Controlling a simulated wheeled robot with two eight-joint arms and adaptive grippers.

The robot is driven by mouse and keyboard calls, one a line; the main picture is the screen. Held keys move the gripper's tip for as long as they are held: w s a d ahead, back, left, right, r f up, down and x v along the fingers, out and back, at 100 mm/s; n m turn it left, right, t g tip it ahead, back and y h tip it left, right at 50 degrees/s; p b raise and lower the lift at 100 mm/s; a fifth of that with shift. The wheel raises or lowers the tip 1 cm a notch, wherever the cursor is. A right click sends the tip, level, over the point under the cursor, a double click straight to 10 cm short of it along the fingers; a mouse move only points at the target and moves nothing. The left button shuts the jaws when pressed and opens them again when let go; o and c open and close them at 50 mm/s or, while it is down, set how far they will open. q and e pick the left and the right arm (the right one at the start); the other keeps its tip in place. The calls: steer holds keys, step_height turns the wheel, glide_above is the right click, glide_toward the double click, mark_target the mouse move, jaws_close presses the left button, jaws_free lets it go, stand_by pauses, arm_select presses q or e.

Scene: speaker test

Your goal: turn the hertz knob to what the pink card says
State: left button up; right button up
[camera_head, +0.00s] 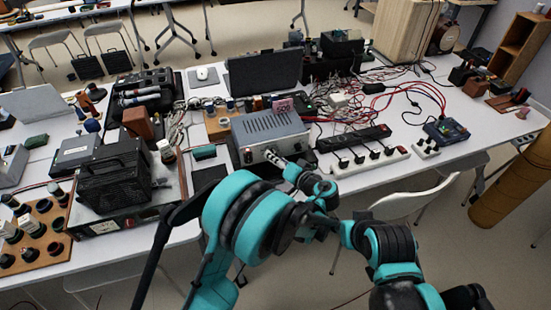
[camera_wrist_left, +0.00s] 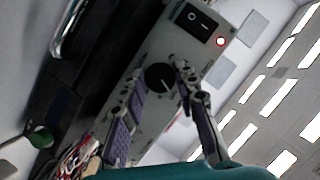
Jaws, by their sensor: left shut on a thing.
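The grey metal box (camera_head: 270,131) with the knob stands near the table's front edge. The pink card (camera_head: 283,104) is on its top; its small print looks like 500, but I cannot read it surely. In the left wrist view the black round knob (camera_wrist_left: 157,77) is on the box's pale front panel (camera_wrist_left: 160,48), with a short light mark at its lower right. My left gripper (camera_head: 272,156) is at the box's front. Its fingers (camera_wrist_left: 160,75) are on either side of the knob, shut on it.
A rocker switch (camera_wrist_left: 193,22) and a red light (camera_wrist_left: 221,42) are on the same panel. A white power strip (camera_head: 370,162) and tangled red wires (camera_head: 400,90) lie to the right. A black caged device (camera_head: 113,175) stands to the left.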

stand_by(0.5)
arm_select(q)
steer(key=o, duration=1.2)
steer(key=shift+c, duration=0.2)
steer(key=shift+r, duration=0.1)
step_height(320, 180, up, 10)
